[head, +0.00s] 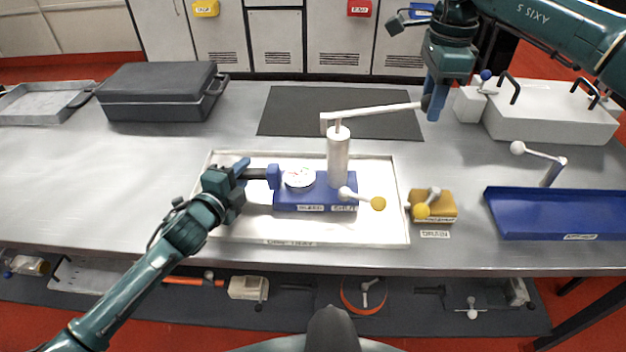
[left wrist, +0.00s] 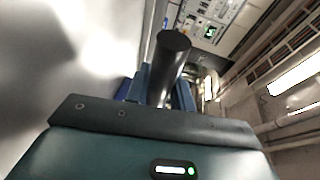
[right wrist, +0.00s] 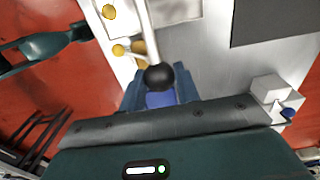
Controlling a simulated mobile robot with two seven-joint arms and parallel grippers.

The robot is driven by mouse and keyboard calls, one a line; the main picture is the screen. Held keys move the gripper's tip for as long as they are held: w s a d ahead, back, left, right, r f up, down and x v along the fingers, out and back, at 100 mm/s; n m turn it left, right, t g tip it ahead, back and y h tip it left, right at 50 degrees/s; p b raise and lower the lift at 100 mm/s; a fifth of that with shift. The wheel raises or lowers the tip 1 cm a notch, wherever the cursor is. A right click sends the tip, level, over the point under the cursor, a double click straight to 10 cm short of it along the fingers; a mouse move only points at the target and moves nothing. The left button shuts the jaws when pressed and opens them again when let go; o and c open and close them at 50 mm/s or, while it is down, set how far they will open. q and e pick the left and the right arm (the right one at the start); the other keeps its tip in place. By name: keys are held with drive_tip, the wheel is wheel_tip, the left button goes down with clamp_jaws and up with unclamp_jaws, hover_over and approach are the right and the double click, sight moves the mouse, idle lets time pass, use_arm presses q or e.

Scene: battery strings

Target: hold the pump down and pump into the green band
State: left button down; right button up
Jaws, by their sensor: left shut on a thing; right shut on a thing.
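The pump has a blue base (head: 287,196), a silver cylinder (head: 338,160) and a round white gauge (head: 299,177); it stands in a shallow pale tray (head: 235,232). The gauge needle and green band are too small to read. My left gripper (head: 246,172) is shut on the black side handle (head: 259,173), which also shows in the left wrist view (left wrist: 170,62). The pump lever (head: 375,111) slopes slightly up to the right. My right gripper (head: 433,98) is shut on its end; the black knob (right wrist: 158,77) shows between the fingers in the right wrist view.
A yellow block with a knob (head: 433,205) sits right of the tray. A blue tray (head: 555,215), a grey box (head: 550,118) and a black case (head: 155,95) stand on the bench. A dark mat (head: 285,110) lies behind the pump.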

wheel_tip(320, 180, down, 3)
drive_tip(key=shift+s+d+r, duration=0.1)
drive_tip(key=shift+r, duration=0.1)
drive_tip(key=shift+f, duration=0.8)
drive_tip(key=shift+a, duration=0.2)
drive_tip(key=shift+a+f, duration=0.2)
drive_tip(key=shift+f, duration=1.95)
drive_tip(key=shift+a+f, duration=0.15)
drive_tip(key=shift+f, duration=0.4)
drive_tip(key=shift+r, duration=0.15)
